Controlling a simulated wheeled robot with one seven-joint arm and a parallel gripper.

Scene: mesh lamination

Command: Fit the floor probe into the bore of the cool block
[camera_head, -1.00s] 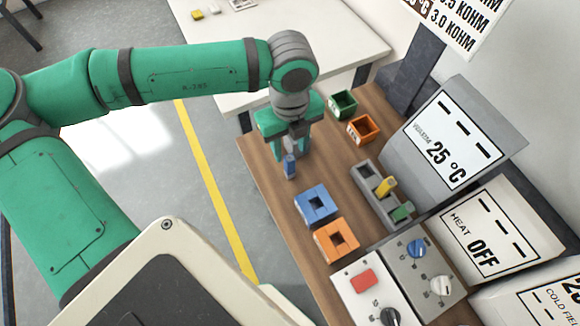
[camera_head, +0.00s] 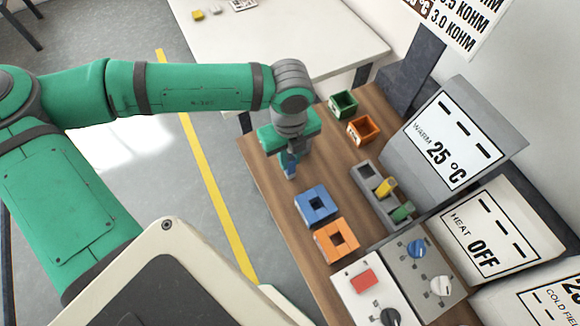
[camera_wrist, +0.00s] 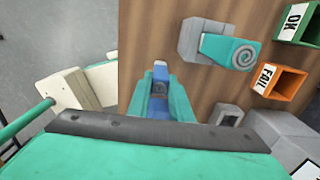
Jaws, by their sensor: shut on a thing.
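A blue probe (camera_head: 290,170) stands upright near the left edge of the wooden bench. My gripper (camera_head: 289,157) is shut on it from above, and its green body hides the probe's upper part. In the wrist view, the blue probe (camera_wrist: 160,73) shows between the green fingers (camera_wrist: 162,98). The blue block (camera_head: 303,208), which I take as the cool block, has a dark square bore in its top and lies to the right and nearer the camera. I cannot tell whether the probe touches the bench.
An orange block (camera_head: 328,250) sits beside the blue block. A grey rack (camera_head: 366,175) holds yellow and green probes. Green (camera_head: 343,104) and orange (camera_head: 363,130) bins stand at the back. A grey block with a teal spiral piece (camera_wrist: 232,52) shows in the wrist view.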

